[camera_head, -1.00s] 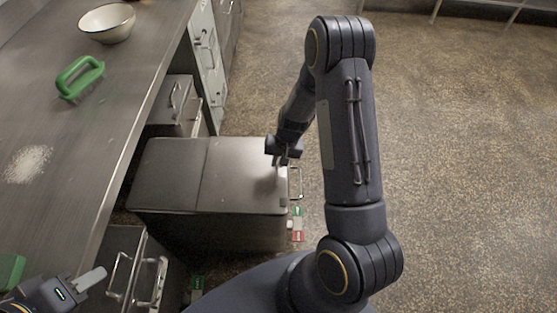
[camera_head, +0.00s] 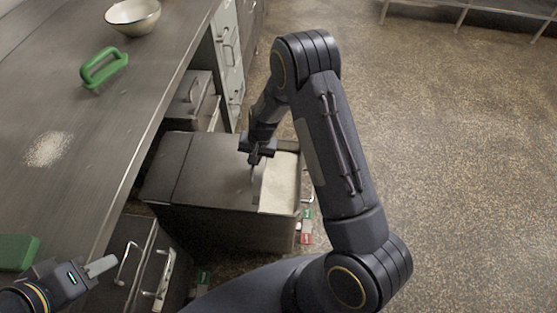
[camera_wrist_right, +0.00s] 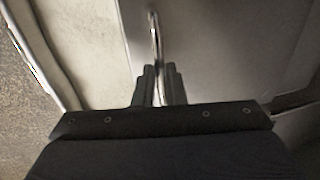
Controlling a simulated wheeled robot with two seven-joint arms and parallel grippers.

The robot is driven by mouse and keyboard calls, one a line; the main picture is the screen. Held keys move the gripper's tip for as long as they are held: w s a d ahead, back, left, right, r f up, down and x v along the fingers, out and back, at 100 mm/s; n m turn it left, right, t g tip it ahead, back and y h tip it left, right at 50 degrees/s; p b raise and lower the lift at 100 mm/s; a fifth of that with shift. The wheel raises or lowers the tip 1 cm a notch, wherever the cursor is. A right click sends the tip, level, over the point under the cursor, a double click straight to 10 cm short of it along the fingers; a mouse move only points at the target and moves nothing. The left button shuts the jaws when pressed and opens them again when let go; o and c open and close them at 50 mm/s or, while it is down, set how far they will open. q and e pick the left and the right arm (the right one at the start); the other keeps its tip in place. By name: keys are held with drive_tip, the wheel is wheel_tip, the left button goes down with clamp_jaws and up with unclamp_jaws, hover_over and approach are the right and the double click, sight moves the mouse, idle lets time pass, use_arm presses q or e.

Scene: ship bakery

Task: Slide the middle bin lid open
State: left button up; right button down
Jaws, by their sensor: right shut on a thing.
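The middle bin (camera_head: 225,228) stands beside the counter with its grey metal lid (camera_head: 212,172) slid partly to the left. A strip of pale, flour-like contents (camera_head: 279,183) shows at the bin's right end. My right gripper (camera_head: 253,163) is at the lid's right edge. In the right wrist view, my right gripper (camera_wrist_right: 160,84) is shut on the thin lid handle (camera_wrist_right: 154,35), with the pale contents on the left and the lid on the right. My left gripper (camera_head: 94,270) is at the lower left by the counter edge; its finger gap does not show clearly.
The counter (camera_head: 110,110) runs along the left with a green-handled tool (camera_head: 103,68), a bowl (camera_head: 132,15) and a flour patch (camera_head: 48,149). Other bins stand behind (camera_head: 188,97) and in front (camera_head: 145,265). The floor (camera_head: 445,130) on the right is clear.

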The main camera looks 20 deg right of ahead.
drive_tip(key=b, duration=0.1)
hover_over(222, 167)
idle(0.4)
drive_tip(key=c, duration=1.5)
unclamp_jaws()
drive_tip(key=r, duration=0.2)
drive_tip(key=d+r, duration=0.1)
drive_tip(key=r, duration=0.4)
drive_tip(key=shift+s+d+r, duration=0.2)
drive_tip(key=shift+s+r, duration=0.15)
drive_tip(key=shift+s, duration=0.05)
